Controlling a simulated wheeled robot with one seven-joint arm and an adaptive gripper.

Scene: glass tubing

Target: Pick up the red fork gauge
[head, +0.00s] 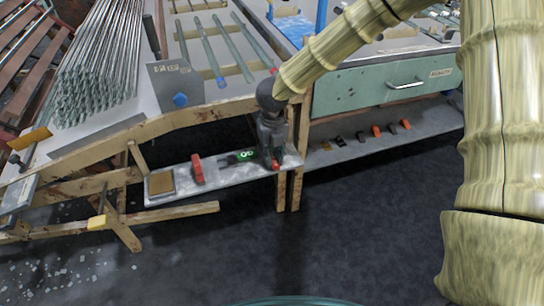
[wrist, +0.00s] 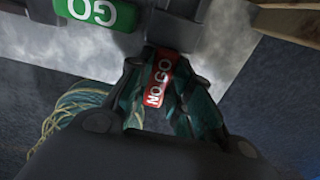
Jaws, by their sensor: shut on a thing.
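The red fork gauge (wrist: 158,80), marked NO GO, sits between the two fingers of my gripper (wrist: 163,98) in the wrist view. My gripper is shut on its red part. Dark metal shows just beyond the red part, but its full shape is hidden. In the head view my gripper (head: 273,158) points down at the right end of a low grey shelf (head: 222,172); a small bit of red shows at its tips. I cannot tell whether the gauge still touches the shelf.
A dark gauge with a green GO label (head: 245,155) lies just left of my gripper. A red item (head: 197,169) and a brown block (head: 161,183) lie further left. A table leg (head: 299,160) stands close on the right. The bench edge (head: 215,108) is above.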

